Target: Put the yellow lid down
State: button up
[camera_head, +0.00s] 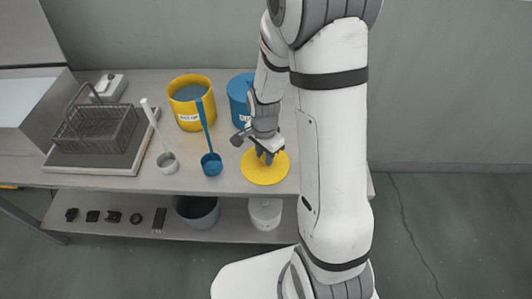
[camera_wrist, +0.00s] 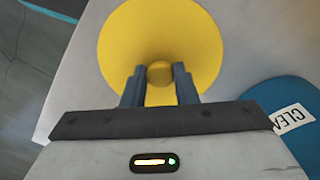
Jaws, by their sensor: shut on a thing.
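The yellow lid (camera_head: 265,174) is a flat round disc at the right front part of the table in the head view. In the wrist view the lid (camera_wrist: 200,35) fills the upper middle, with a round knob (camera_wrist: 160,73) at its centre. My gripper (camera_head: 266,157) is over the lid. Its two dark fingers (camera_wrist: 160,80) are shut on the knob, one on each side. I cannot tell whether the lid touches the tabletop.
A yellow tub (camera_head: 190,121) and a blue tub (camera_head: 237,98) stand behind. A blue ladle (camera_head: 211,164), a white-handled ladle (camera_head: 167,162) and a wire basket (camera_head: 108,130) are to the left. The table (camera_head: 225,180) has bare room around the lid's left; its front edge is close.

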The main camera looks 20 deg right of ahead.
jog(key=shift+f, duration=0.15)
jog(key=o, duration=1)
notch_tip(320, 180, up, 11)
jog(key=s+r+n+t, duration=0.2)
jog(key=s+r+n, duration=0.8)
jog(key=s+n, duration=0.2)
jog(key=shift+s+d+n+t, duration=0.3)
jog(key=shift+s+t, duration=0.1)
jog(key=shift+s, duration=0.7)
